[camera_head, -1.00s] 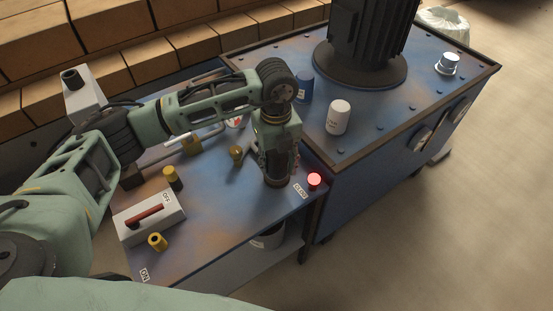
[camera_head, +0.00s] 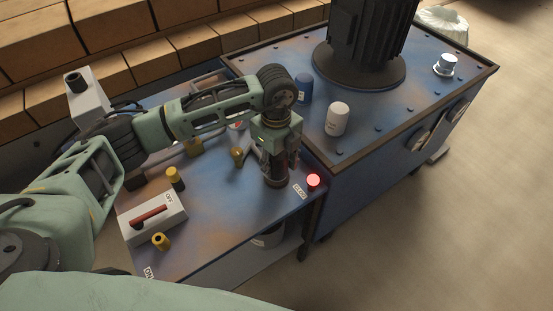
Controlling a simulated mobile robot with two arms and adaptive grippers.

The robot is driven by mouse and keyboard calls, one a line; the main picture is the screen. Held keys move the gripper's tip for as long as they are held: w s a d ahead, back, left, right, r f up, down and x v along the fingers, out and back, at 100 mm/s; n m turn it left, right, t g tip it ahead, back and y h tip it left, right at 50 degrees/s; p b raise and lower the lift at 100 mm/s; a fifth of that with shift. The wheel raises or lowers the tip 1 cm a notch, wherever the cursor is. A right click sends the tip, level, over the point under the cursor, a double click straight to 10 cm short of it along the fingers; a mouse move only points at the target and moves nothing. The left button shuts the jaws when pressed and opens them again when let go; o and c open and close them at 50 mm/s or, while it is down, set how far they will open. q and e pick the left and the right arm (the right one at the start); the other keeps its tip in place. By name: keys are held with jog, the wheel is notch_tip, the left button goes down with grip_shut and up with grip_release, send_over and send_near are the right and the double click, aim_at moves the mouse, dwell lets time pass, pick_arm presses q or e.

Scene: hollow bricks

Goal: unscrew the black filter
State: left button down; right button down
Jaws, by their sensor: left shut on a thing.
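My left gripper (camera_head: 275,160) points straight down over the front right part of the blue bench. It is shut around a dark upright cylinder, which appears to be the black filter (camera_head: 272,178). The fingers cover much of the filter, and its lower end is at the bench top. I cannot tell from here whether its threads are still engaged. My right gripper is not in view.
A lit red button (camera_head: 314,181) is close right of the filter. A white can (camera_head: 336,119) and a blue can (camera_head: 303,88) stand on the cabinet behind. A switch box with a red lever (camera_head: 151,217) and yellow-capped fittings (camera_head: 175,178) are at left.

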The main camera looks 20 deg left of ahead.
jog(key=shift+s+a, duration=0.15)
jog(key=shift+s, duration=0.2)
pick_arm(q)
jog(key=shift+r+n+p, duration=0.1)
jog(key=shift+n+p, duration=0.35)
jog(key=shift+n, duration=0.15)
jog(key=shift+n+p, duration=0.3)
jog(key=shift+n, duration=0.4)
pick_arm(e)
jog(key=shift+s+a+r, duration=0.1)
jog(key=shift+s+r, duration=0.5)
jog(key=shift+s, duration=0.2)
pick_arm(q)
jog(key=c, duration=0.9)
grip_release()
jog(key=shift+c, duration=0.2)
notch_tip(320, 180, up, 7)
jog(key=shift+r, duration=0.4)
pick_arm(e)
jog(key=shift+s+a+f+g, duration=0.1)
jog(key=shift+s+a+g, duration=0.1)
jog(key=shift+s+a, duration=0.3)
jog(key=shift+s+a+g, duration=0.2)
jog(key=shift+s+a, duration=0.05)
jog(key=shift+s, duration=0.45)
